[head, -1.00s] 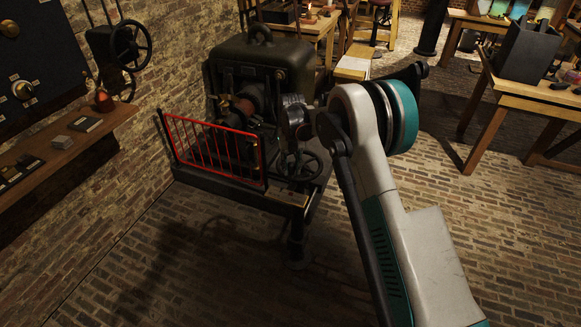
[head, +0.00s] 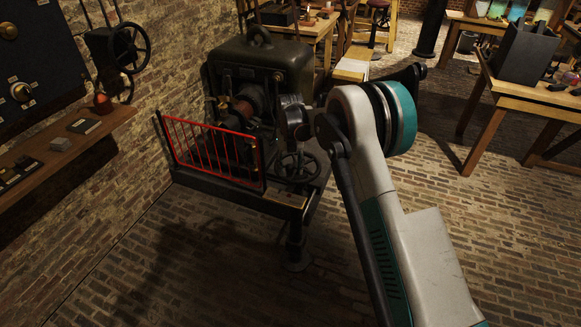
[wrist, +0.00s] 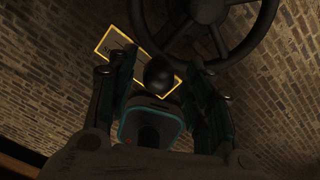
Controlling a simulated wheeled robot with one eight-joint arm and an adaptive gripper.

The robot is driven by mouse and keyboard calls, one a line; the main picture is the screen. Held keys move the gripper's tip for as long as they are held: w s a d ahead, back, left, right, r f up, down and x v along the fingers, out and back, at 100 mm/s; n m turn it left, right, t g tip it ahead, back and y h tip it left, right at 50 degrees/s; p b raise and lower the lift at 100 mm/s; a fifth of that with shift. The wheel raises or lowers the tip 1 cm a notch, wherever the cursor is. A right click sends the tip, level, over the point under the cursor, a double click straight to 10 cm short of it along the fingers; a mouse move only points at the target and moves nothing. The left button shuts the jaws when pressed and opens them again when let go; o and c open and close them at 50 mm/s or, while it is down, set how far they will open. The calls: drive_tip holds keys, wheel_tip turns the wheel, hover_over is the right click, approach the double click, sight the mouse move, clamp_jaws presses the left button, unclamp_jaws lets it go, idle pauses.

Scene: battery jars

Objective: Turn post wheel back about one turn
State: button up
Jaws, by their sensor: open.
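The post wheel (head: 299,168) is a dark spoked handwheel at the front right corner of the machine, above a dark post (head: 297,245). In the wrist view the wheel (wrist: 206,10) fills the top, with its hub and spokes showing. A round dark knob (wrist: 160,72) shows below its rim, between my fingers in the picture; I cannot tell whether it belongs to the wheel. My gripper (wrist: 162,78) is open, with its fingers apart to the left and right of the knob. No contact is clear. In the head view the fingers are hard to make out.
A red railing (head: 212,150) stands close left of the wheel, before the dark machine (head: 262,72). A yellow-edged plate (wrist: 112,42) lies beyond my fingers. Another handwheel (head: 130,47) is on the left wall. Brick floor is free in front.

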wheel_tip(320, 180, up, 12)
drive_tip(key=shift+f, duration=0.2)
